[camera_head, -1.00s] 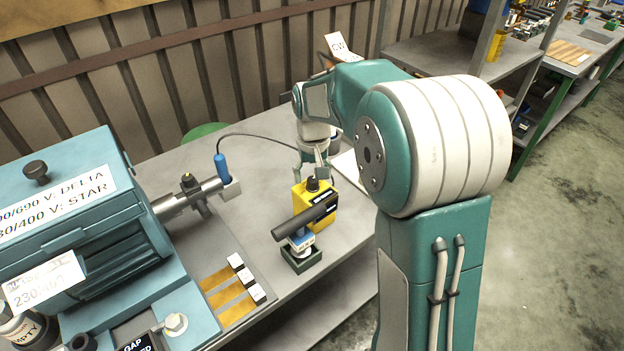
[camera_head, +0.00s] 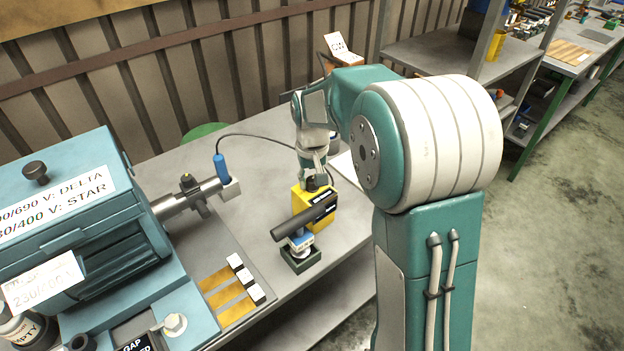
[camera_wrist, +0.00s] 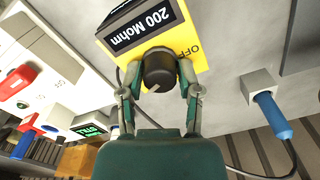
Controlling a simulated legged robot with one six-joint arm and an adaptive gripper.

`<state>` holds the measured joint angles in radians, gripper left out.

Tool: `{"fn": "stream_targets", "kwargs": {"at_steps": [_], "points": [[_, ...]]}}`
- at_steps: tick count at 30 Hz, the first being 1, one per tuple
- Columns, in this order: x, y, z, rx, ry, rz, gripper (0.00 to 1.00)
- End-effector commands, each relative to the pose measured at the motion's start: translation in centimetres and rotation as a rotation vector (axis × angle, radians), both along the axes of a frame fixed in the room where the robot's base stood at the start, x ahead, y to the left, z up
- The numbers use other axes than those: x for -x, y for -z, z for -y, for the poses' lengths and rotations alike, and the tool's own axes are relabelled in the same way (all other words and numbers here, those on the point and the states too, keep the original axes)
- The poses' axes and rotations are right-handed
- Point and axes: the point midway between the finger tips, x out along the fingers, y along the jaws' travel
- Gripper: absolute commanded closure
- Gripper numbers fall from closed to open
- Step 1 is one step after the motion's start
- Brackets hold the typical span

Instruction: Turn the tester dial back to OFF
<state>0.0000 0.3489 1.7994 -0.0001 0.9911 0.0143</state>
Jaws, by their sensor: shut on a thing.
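The yellow tester (camera_head: 321,216) stands on the grey bench, right of the motor shaft. In the wrist view the tester (camera_wrist: 185,32) shows a black display reading "200 Mohm" and the printed word OFF beside its black dial (camera_wrist: 159,70). My gripper (camera_wrist: 158,84) has one finger on each side of the dial and is shut on it. In the head view my gripper (camera_head: 314,178) reaches down onto the tester's top, and the dial is mostly hidden. A pale mark shows on the dial's near edge; I cannot tell exactly which setting it points at.
A black cylinder (camera_head: 293,222) on a small stand is just in front of the tester. The teal motor (camera_head: 75,215) fills the left. A blue-handled probe (camera_head: 219,165) with a cable stands at the shaft end (camera_head: 185,203). Brass strips (camera_head: 228,289) lie at the front.

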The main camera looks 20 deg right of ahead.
Motion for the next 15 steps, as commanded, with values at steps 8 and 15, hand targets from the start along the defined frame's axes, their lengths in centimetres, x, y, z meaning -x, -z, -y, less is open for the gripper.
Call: {"fn": "stream_targets", "kwargs": {"at_steps": [8, 15], "points": [[0.14, 0.19, -0.01, 0.0, -0.127, -0.006, 1.0], [0.18, 0.22, 0.0, -0.001, -0.333, -0.008, 1.0]]}}
